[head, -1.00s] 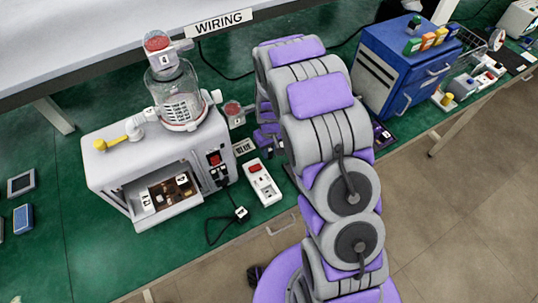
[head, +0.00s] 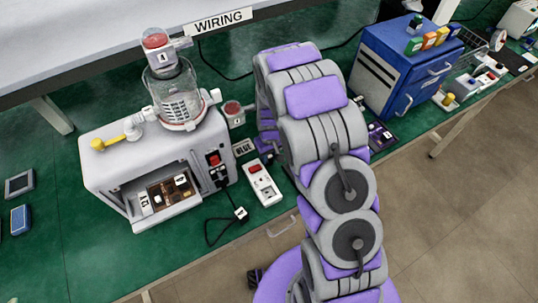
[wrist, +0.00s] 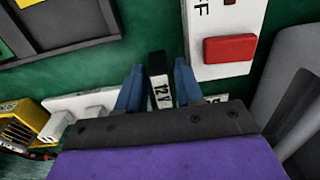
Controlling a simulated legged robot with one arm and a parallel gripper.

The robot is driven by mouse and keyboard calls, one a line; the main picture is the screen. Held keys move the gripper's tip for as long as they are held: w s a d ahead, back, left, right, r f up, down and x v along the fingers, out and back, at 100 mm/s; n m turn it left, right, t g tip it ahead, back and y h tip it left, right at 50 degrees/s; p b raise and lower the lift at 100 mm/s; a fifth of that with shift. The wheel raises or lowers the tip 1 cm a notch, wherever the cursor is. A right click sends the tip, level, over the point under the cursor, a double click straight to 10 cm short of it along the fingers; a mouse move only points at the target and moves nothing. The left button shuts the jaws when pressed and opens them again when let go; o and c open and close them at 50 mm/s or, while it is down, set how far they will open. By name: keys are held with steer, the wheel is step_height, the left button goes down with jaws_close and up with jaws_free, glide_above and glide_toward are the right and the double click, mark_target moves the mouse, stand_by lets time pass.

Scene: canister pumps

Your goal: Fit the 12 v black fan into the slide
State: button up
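The black piece marked 12 V (wrist: 158,72) stands between the two blue fingers of my gripper (wrist: 160,90) in the wrist view. The fingers are close together on either side of it, and it looks gripped. Its lower part is hidden behind the gripper body. In the head view my arm hides the fingertips and the piece. A white machine (head: 150,160) with a clear canister (head: 180,100) stands at left. Its open front bay (head: 168,192) holds brown parts and white labels. I cannot tell which part is the slide.
A white switch box with a red button (head: 262,182) lies beside the machine; it also shows close to the fingers in the wrist view (wrist: 225,45). A yellow part with wires (wrist: 18,122) is at lower left there. A blue cabinet (head: 405,70) stands at right.

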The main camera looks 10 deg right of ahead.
step_height(320, 180, up, 12)
steer(key=p, duration=0.3)
steer(key=s+d+r+m, duration=0.1)
steer(key=s+r, duration=0.8)
steer(key=s, duration=0.2)
steer(key=s+d+r+m+g, duration=0.1)
steer(key=s+r, duration=0.8)
steer(key=s, duration=0.3)
steer(key=shift+d+m, duration=0.3)
steer(key=shift+m+g, duration=0.4)
steer(key=shift+m, duration=0.1)
steer(key=s, duration=0.4)
steer(key=s+r, duration=0.1)
steer(key=s, duration=0.2)
steer(key=s+r, duration=0.1)
steer(key=s, duration=0.3)
steer(key=shift+s+d, duration=0.3)
steer(key=shift+d, duration=0.05)
steer(key=shift+c, duration=0.2)
steer(key=shift+w, duration=0.1)
